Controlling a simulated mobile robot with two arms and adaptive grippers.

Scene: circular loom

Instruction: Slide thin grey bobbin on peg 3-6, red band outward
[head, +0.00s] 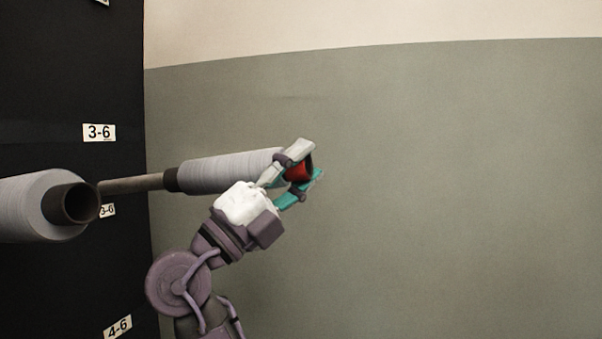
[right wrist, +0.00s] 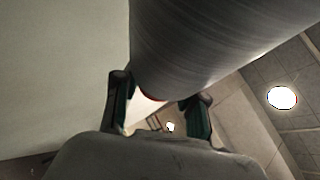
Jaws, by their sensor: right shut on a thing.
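The thin grey bobbin (head: 225,170) lies nearly level in the head view, its dark end to the left and its red band (head: 299,172) at the right, outward end. My right gripper (head: 308,163) is shut on that red-banded end. A bare peg (head: 137,184) runs from the left and meets the bobbin's dark end; I cannot tell whether the peg is inside it. In the right wrist view the bobbin (right wrist: 215,40) fills the top, with a sliver of red between the fingers. My left gripper is not in view.
A thicker grey bobbin (head: 45,205) with a dark core sits at the left, in front of the peg's base. The space right of my gripper is clear.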

